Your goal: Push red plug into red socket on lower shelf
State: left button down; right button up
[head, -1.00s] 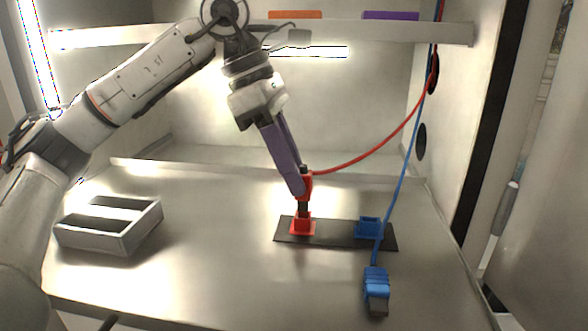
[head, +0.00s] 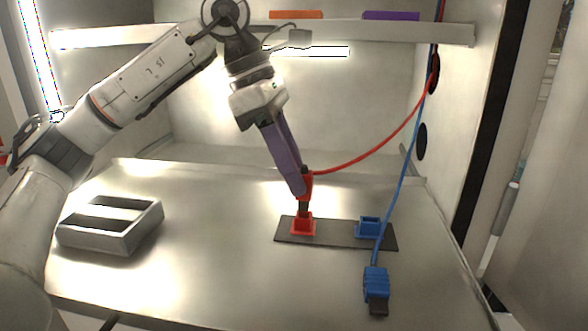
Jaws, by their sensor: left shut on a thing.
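The red plug (head: 306,186) is held by my left gripper (head: 303,184), which is shut on it and points down. The plug's dark lower end (head: 304,208) reaches down to the red socket (head: 302,227). The red socket sits at the left end of a dark base plate (head: 335,237) on the lower shelf (head: 210,270). The plug is nearly upright above the socket. I cannot tell how deep its end is in the opening. A red cable (head: 375,151) runs from the plug to the right wall. My right gripper is not in view.
A blue socket (head: 368,227) sits right of the red one on the same plate. A blue plug (head: 376,284) on a blue cable (head: 395,195) lies in front. A grey tray (head: 110,225) stands at the left. An upper shelf (head: 130,37) crosses the back.

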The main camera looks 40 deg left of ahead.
pick_arm(q)
jog(key=shift+f+b, duration=1.15)
jog(key=shift+f, duration=0.45)
dwell(1.7)
jog(key=c, duration=1.5)
grip_release()
jog(key=shift+r, duration=0.1)
jog(key=v, duration=0.7)
jog(key=shift+s+r, duration=0.1)
jog(key=shift+r, duration=0.15)
